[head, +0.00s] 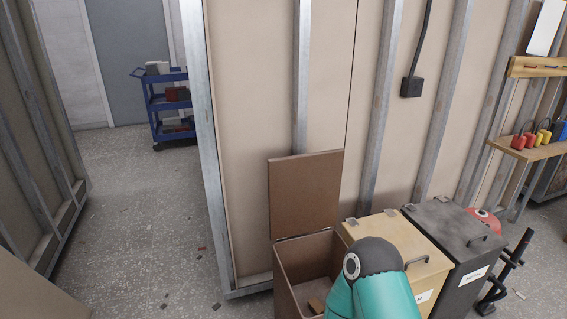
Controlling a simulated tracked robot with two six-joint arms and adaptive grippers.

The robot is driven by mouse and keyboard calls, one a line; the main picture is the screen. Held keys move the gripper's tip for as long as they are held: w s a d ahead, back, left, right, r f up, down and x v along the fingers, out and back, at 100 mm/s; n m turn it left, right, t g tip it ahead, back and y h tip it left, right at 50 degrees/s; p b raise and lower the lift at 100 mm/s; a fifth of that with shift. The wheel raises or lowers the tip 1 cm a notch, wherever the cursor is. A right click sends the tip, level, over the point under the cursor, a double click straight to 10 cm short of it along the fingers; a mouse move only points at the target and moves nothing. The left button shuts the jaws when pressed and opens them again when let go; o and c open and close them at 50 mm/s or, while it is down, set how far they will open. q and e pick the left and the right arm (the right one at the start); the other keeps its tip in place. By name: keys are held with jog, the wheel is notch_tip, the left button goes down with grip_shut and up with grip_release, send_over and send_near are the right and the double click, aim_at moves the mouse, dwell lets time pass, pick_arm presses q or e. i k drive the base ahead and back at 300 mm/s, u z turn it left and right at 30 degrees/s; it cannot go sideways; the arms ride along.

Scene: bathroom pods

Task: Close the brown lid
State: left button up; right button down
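The brown lid (305,193) stands open and upright at the back of the brown bin (289,284), near the wall. One of my arms, teal with a dark grey joint cap, rises from the bottom edge and hides the bin's lower right part and some of the tan bin. Neither of my grippers can be made out in this view.
A tan bin (425,250) and a dark grey bin (452,232), both with lids shut, stand right of the brown bin. A black jointed object (506,270) and a red rounded thing (486,218) are beyond them. The floor on the left (140,230) is mostly clear.

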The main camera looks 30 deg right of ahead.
aim_at(304, 190)
jog(key=z, duration=0.15)
jog(key=i, duration=0.9)
jog(key=u, duration=0.05)
